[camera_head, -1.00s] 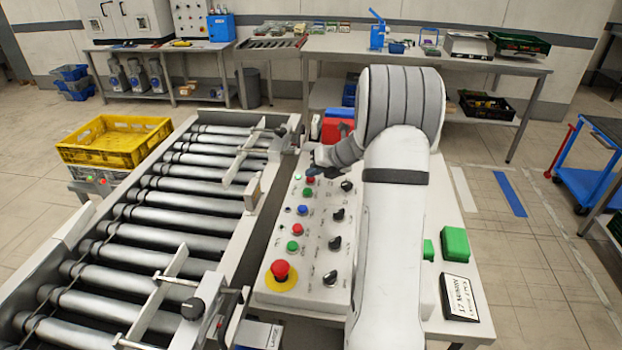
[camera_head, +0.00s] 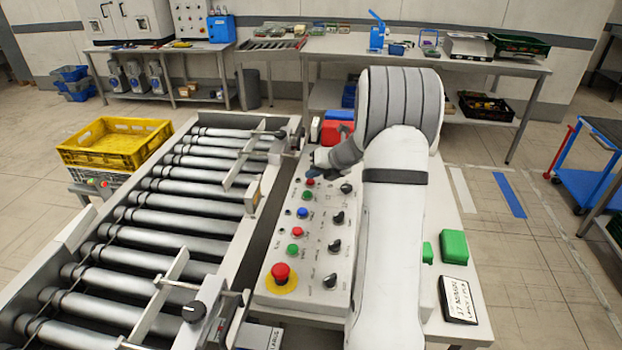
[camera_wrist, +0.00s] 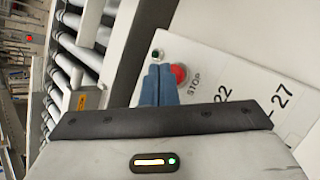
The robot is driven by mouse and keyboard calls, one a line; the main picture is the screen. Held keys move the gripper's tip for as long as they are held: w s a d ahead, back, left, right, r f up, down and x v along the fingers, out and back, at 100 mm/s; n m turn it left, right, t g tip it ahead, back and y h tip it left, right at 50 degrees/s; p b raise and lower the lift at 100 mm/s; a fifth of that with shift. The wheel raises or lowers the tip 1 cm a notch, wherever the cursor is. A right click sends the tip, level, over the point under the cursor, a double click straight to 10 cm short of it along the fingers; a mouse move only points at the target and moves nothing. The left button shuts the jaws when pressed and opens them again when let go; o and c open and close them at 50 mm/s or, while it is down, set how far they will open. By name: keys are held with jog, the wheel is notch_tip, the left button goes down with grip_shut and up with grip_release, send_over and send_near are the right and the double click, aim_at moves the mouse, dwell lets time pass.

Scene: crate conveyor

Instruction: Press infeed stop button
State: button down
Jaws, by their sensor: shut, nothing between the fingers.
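The red button marked STOP (camera_wrist: 179,73) shows in the wrist view, just right of my blue fingertips. In the head view a red button (camera_head: 310,182) sits at the far end of the sloped control panel (camera_head: 318,262), close below my gripper (camera_head: 318,162). My gripper is shut and empty, and its fingers also show in the wrist view (camera_wrist: 158,70). The fingertips overlap the left edge of the STOP button in that view; I cannot tell whether they touch it. A small dark green button (camera_wrist: 156,53) lies just beyond the tips.
The panel carries more buttons, black knobs and a red emergency button (camera_head: 281,272) on yellow at its near end. The roller conveyor (camera_head: 160,225) runs along the left, with a yellow crate (camera_head: 117,158) beside it. A green block (camera_head: 454,244) and a sign (camera_head: 458,300) lie right.

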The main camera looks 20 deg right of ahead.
aim_at(313, 182)
jog(key=shift+r, duration=0.4)
notch_tip(313, 182, up, 5)
jog(key=p, duration=0.5)
jog(key=shift+r, duration=0.1)
dwell(0.6)
